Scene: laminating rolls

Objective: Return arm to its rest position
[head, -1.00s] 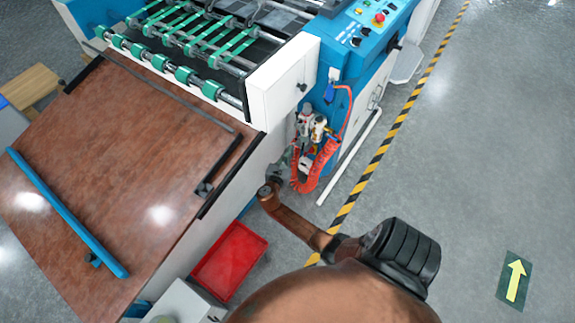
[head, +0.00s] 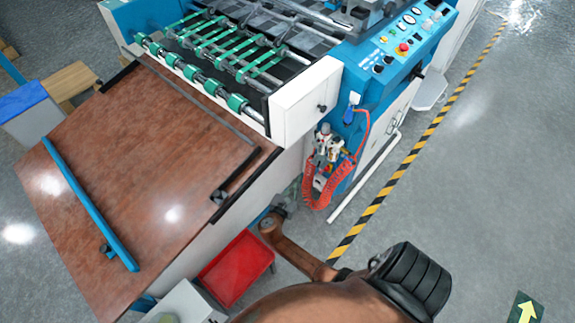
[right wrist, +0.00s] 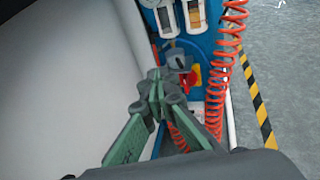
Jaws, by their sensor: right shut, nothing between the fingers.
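My right arm (head: 295,258) is brown with a dark ribbed joint and reaches from the bottom of the head view toward the machine's side. My right gripper (head: 287,198) is small and partly hidden there, just past the arm's end. In the right wrist view the right gripper (right wrist: 156,82) has green-grey fingers with the tips together and nothing between them. It is in front of the blue machine's side, near a red coiled hose (right wrist: 222,75). I cannot tell the exact gap. My left gripper is not in view.
The laminating machine (head: 305,105) has a brown feed table (head: 140,175) with a blue bar (head: 90,205). A red tray (head: 236,270) lies below the table's edge. A black and yellow line (head: 415,155) crosses the floor. The grey floor to the right is open.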

